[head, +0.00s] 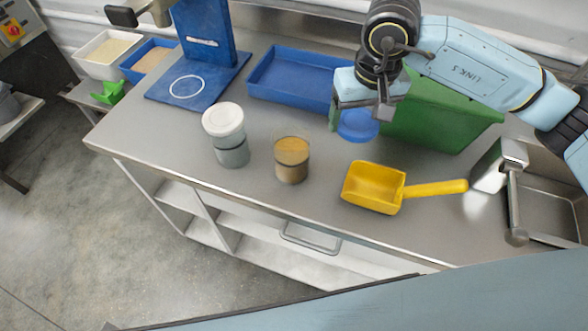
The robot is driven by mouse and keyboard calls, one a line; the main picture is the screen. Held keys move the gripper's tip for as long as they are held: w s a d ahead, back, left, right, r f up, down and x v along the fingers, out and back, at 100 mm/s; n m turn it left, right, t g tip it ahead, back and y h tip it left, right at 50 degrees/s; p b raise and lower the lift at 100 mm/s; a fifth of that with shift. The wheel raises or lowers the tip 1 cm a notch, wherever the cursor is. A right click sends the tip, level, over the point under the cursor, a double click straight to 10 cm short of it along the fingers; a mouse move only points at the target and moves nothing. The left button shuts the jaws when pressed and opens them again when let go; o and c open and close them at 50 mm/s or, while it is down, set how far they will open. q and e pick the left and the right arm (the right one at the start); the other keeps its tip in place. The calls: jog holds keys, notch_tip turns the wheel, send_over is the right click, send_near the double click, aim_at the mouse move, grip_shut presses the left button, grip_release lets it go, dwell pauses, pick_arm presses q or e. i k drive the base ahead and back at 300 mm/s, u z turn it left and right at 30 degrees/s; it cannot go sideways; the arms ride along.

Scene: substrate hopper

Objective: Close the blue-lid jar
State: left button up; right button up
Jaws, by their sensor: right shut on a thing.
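A clear jar (291,168) with tan-brown contents stands upright and open on the steel counter, near its middle. The blue lid (357,126) is up and to the right of the jar, apart from it. My right gripper (360,106) is shut on the blue lid and holds it in front of the green bin. Whether the lid is clear of the counter is hard to tell. A second jar (230,151) with a white lid (222,120) and grey contents stands left of the open jar. My left gripper is not in view.
A yellow scoop (374,188) lies right of the jar. Behind are a blue tray (290,78), a green bin (440,112) and a blue stand (205,45). A sink (552,205) with a tap is at the right. The counter just before the jar is clear.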

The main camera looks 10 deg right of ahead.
aim_at(292, 141)
jog(key=k, duration=0.85)
jog(key=z, duration=0.9)
jog(key=i, duration=0.85)
jog(key=u, duration=1.05)
